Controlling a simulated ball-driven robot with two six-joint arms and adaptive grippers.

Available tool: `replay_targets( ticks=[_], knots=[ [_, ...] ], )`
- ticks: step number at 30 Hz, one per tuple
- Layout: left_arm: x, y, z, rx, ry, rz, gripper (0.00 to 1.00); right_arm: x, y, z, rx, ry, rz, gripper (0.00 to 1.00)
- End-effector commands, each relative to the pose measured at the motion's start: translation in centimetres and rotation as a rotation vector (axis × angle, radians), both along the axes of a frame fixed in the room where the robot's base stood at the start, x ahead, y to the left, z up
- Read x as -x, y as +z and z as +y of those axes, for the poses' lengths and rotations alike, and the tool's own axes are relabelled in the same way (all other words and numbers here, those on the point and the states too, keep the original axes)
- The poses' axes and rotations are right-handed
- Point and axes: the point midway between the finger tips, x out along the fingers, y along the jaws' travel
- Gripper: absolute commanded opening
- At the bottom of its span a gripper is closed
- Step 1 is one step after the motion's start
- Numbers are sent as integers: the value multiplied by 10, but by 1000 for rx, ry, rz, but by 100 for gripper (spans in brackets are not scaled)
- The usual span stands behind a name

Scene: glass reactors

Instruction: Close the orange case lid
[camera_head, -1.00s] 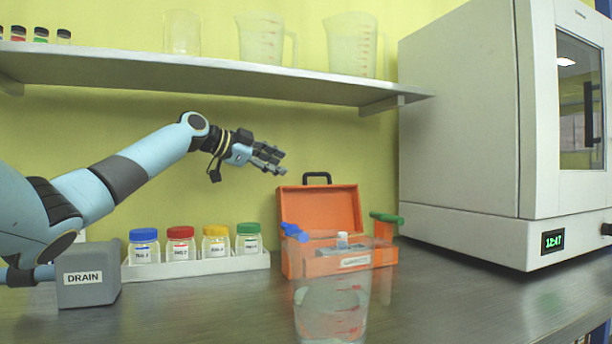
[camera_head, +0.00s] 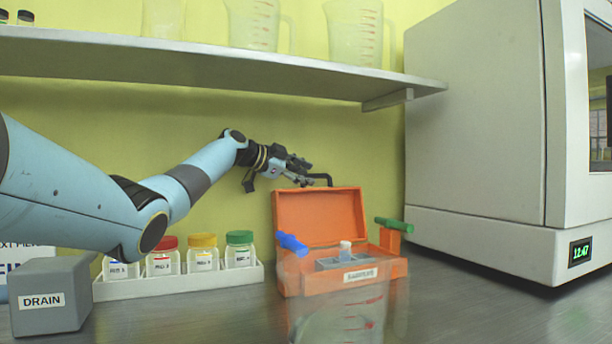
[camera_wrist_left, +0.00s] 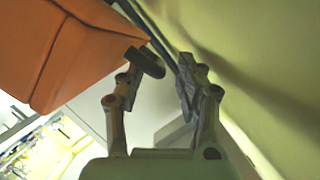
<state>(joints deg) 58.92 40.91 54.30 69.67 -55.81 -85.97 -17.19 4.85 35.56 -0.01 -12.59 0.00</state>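The orange case (camera_head: 345,275) stands on the bench with its lid (camera_head: 318,217) raised upright at the back. A black handle (camera_head: 328,178) is on the lid's top edge. Inside the case is a grey insert with a white-capped item (camera_head: 345,248). My left gripper (camera_head: 304,173) is at the lid's top edge, just left of the handle; I cannot tell whether it touches. In the left wrist view, its fingers (camera_wrist_left: 165,68) are apart, with the orange lid (camera_wrist_left: 75,50) at upper left. My right gripper is out of view.
A clear beaker (camera_head: 340,315) stands in front of the case. Blue (camera_head: 292,244) and green (camera_head: 394,225) pieces are at the case's sides. A rack (camera_head: 180,287) of capped jars and a DRAIN box (camera_head: 50,298) are left. A shelf (camera_head: 200,60) hangs above; a large machine (camera_head: 475,150) stands right.

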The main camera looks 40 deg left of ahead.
Motion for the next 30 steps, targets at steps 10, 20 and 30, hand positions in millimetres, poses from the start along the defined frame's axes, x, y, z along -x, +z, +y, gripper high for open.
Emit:
replay_targets(
  ticks=[10, 20, 30],
  knots=[
    [-8, -3, -3, -2, -1, 1, 36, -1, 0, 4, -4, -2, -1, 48],
    [-8, -3, -2, -2, -1, 1, 0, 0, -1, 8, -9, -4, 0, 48],
    [-7, -3, -2, -2, -1, 2, 0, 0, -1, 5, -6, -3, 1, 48]
  ],
)
